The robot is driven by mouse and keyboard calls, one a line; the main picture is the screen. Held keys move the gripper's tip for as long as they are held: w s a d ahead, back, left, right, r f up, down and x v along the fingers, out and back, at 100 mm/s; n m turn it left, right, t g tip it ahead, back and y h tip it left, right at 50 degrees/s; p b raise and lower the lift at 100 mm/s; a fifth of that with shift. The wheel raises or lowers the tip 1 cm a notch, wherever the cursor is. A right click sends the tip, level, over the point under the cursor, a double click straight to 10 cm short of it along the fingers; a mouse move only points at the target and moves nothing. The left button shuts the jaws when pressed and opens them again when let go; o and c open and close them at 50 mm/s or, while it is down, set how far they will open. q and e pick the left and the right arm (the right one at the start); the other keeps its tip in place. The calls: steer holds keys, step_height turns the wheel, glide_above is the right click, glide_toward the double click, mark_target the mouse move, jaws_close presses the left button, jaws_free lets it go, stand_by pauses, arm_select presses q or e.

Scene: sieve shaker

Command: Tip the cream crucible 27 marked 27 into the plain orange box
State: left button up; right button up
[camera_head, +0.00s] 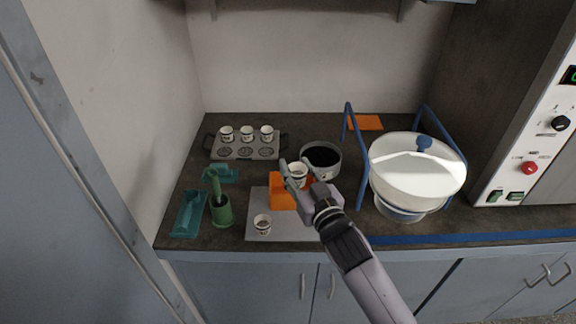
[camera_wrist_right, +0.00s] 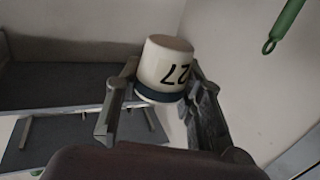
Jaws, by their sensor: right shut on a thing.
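The cream crucible 27 (camera_head: 298,173) is held between the fingers of my right gripper (camera_head: 296,178), above the plain orange box (camera_head: 281,194). In the head view its open mouth shows at the top, and it looks about upright. The right wrist view shows the crucible (camera_wrist_right: 165,68) between the two fingers (camera_wrist_right: 160,95), with the black number 27 upside down in that picture and a dark band. Its contents cannot be made out. The orange box stands on a light grey board, partly hidden by the gripper and crucible. My left gripper is not in view.
Another small crucible (camera_head: 262,224) stands on the grey board (camera_head: 290,228). A rack (camera_head: 244,151) with several crucibles is behind left. A dark-mouthed round pan (camera_head: 321,158) stands close behind the gripper. The sieve shaker (camera_head: 416,172) is right. Green trays (camera_head: 188,214) and a green holder (camera_head: 222,212) are left.

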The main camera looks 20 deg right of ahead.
steer(key=shift+w+d+f+b, duration=0.3)
steer(key=shift+w+f+b, duration=0.1)
steer(key=shift+w+f, duration=0.15)
steer(key=w, duration=0.1)
steer(key=w+d+f+b, duration=0.1)
steer(key=w+b, duration=0.1)
steer(key=shift+d+f, duration=0.2)
steer(key=shift+d, duration=0.05)
steer(key=w+d+f+n+g+h+p, duration=0.1)
steer(key=w+f+n+g+h+p, duration=0.4)
steer(key=n+p, duration=0.5)
step_height(320, 180, down, 3)
steer(key=w+n+h, duration=0.2)
steer(key=n, duration=0.4)
steer(key=shift+p, duration=0.4)
